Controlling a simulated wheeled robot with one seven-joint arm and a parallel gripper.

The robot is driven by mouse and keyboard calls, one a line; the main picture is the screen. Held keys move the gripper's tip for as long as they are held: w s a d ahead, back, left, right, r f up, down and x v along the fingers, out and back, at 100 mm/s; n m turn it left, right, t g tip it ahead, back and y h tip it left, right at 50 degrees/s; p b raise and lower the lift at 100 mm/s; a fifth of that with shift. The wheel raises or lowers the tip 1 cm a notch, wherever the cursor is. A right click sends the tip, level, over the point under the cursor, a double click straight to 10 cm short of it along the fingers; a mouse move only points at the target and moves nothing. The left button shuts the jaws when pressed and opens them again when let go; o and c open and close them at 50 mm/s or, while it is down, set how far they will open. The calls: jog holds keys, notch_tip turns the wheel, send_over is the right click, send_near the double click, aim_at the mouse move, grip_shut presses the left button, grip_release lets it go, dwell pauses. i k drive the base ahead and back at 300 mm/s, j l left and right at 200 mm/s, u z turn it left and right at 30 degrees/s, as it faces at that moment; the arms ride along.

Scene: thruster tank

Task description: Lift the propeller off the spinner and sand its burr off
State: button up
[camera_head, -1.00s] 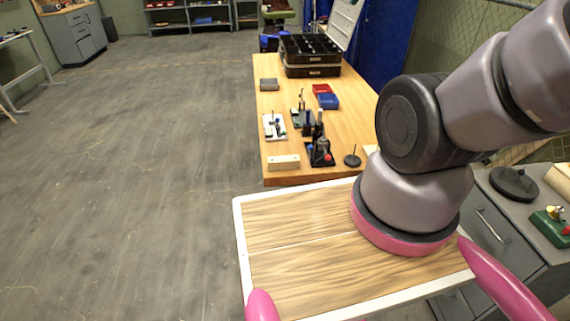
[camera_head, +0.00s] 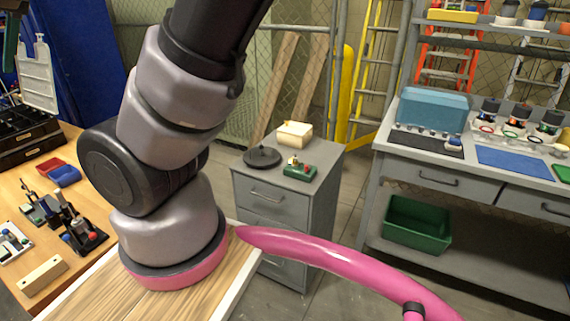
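My gripper is not in view; only my upper arm shows at the left. I cannot pick out the propeller or the spinner for certain. A grey drawer cabinet (camera_head: 270,200) stands right of my arm. On it sit a round dark disc with a short post (camera_head: 262,158), a green block with small yellow and red parts (camera_head: 299,172), and a cream box (camera_head: 294,134). These are too small to tell whether one carries the propeller. No sanding tool can be made out for sure.
A wooden workbench (camera_head: 14,190) at left holds a pale block (camera_head: 43,277), red (camera_head: 51,168) and blue (camera_head: 65,177) trays and small tools. A grey bench (camera_head: 440,168) at right holds a teal case (camera_head: 434,108), several jars and a blue mat (camera_head: 512,162). A green bin (camera_head: 417,223) sits below.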

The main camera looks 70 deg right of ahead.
aim_at(294, 160)
jog(key=z, duration=2.4)
jog(key=i+j+z, duration=0.15)
jog(key=z, duration=0.2)
jog(key=i+j+z, duration=0.35)
jog(key=l, duration=0.1)
